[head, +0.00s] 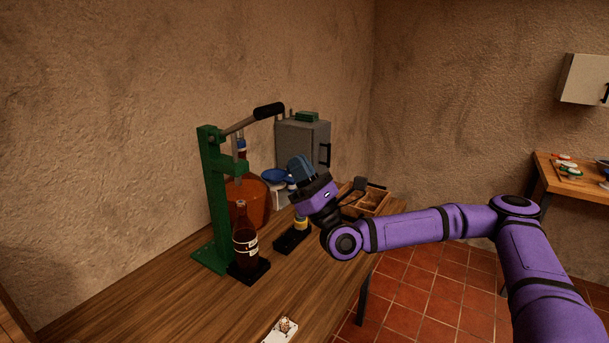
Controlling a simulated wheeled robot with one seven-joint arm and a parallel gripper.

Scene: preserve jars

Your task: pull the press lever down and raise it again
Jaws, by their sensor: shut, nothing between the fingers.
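The green press (215,195) stands at the back left of the wooden table. Its grey lever arm rises to the right from the top of the post and ends in a black grip (269,111), so the lever is up. A dark brown bottle (245,245) stands upright on a black base at the press. My gripper (300,164) is shut and empty, with its blue fingers pointing up and slightly left. In the picture it is below and to the right of the grip, apart from it.
Behind are an orange-brown pot (257,203), a grey cabinet (303,145) and a blue-topped scale (277,176). A black holder with a yellow-banded item (301,222) and a wooden crate (374,200) lie near my wrist. A white card (281,331) lies at the front edge. The left tabletop is clear.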

